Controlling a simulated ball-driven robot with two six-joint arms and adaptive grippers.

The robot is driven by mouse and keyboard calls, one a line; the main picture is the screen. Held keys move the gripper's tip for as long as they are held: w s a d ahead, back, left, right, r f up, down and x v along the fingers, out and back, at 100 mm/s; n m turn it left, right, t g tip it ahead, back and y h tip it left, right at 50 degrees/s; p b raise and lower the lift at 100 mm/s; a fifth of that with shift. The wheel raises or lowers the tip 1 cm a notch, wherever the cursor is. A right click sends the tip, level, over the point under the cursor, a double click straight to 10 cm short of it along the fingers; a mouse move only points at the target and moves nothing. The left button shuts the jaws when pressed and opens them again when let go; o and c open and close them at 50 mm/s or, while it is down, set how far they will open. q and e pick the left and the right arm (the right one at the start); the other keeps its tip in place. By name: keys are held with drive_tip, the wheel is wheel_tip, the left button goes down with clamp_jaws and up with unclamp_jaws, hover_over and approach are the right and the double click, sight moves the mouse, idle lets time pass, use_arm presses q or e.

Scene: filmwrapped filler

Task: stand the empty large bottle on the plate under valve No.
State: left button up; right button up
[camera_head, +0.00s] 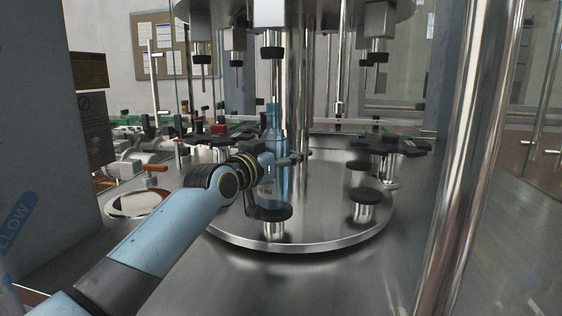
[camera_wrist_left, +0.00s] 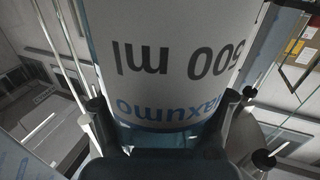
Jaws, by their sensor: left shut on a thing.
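A clear blue bottle (camera_head: 273,150) stands upright in the head view, just above or on a small black round plate (camera_head: 273,213) at the front of the filler carousel. I cannot tell whether its base touches the plate. A valve (camera_head: 272,50) with a black tip hangs above it. My left gripper (camera_head: 278,160) is shut around the bottle's body, coming from the left. In the left wrist view the bottle's label (camera_wrist_left: 180,60) fills the picture, reading "500 ml" upside down, between the two fingers. The bottle's contents cannot be made out. My right gripper is not in view.
More black plates (camera_head: 364,195) stand around the round steel carousel table (camera_head: 330,235). Thick shiny columns rise at its middle and at the right (camera_head: 470,150). Conveyor parts (camera_head: 130,165) lie at the left, and a grey panel (camera_head: 40,130) stands at the far left.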

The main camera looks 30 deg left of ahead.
use_arm(q)
drive_tip(key=shift+s+f, duration=0.1)
drive_tip(key=shift+f, duration=0.45)
idle(0.8)
drive_tip(key=o, duration=1.7)
drive_tip(key=shift+o, duration=0.2)
drive_tip(key=shift+r, duration=0.1)
